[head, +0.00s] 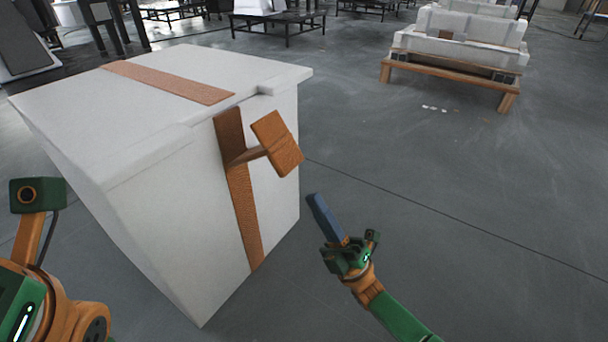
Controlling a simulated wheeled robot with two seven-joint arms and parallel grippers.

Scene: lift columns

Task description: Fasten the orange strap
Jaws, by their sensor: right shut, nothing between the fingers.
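The orange strap (246,218) runs down the near right side of a large white box (150,220). Another length of the strap lies across the box's top (170,82). At the upper side, a strap piece with a wide tab (277,143) sticks out from the box toward the right. My right gripper (318,203) is to the right of the box, below the tab and apart from it. Its blue fingers are shut with nothing between them. My left arm shows at the lower left; its gripper fingers are not seen.
Dark low tables (278,25) stand at the back. The grey floor right of the box is clear, apart from small white bits (435,108).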

